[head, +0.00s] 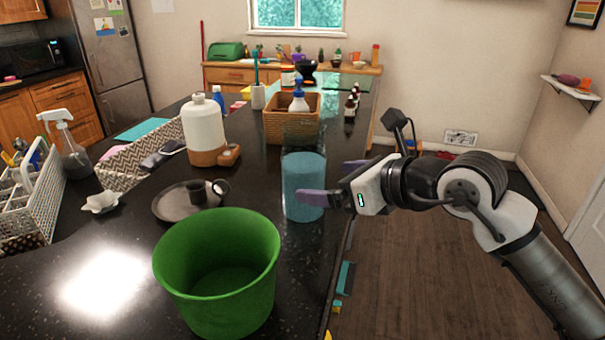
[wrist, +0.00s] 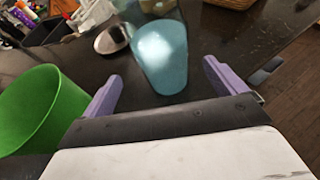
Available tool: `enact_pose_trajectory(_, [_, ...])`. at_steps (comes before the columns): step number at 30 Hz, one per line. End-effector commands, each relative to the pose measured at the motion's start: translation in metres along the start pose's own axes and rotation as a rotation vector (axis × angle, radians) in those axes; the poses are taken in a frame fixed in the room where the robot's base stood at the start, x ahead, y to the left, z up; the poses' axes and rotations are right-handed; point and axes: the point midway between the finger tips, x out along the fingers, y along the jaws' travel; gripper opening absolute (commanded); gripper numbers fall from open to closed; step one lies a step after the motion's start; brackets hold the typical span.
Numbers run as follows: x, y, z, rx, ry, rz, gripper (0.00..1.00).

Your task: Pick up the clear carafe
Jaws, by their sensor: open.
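The clear carafe (head: 303,178) stands upright on the dark counter near its right edge. It looks filled with blue up to a clear upper part. My gripper (head: 333,182) comes from the right at the carafe's lower half, with its purple fingers spread. The near finger overlaps the carafe's lower right in the head view; the far finger is partly hidden. In the wrist view the carafe (wrist: 162,62) stands ahead of my open gripper (wrist: 162,74), roughly centred between the fingertips, with a gap visible on both sides.
A green tub (head: 217,270) stands in front and left of the carafe. A wicker basket (head: 280,125) is behind, and a white jug (head: 204,130) behind left. Open floor (head: 430,270) lies right.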

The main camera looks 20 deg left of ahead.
Motion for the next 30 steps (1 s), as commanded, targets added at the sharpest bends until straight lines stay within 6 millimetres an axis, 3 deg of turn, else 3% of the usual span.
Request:
enact_pose_trajectory(3, [0.016, 0.0, 0.002, 0.0, 0.001, 0.002, 0.96])
enact_pose_trajectory(11, [0.034, -0.001, 0.005, 0.001, -0.001, 0.002, 0.96])
enact_pose_trajectory(19, [0.07, -0.003, 0.007, 0.001, -0.001, 0.002, 0.96])
enact_pose_trajectory(28, [0.077, -0.004, 0.004, 0.001, -0.001, -0.001, 0.96])
enact_pose_trajectory(30, [0.077, -0.004, 0.004, 0.001, -0.001, -0.001, 0.88])
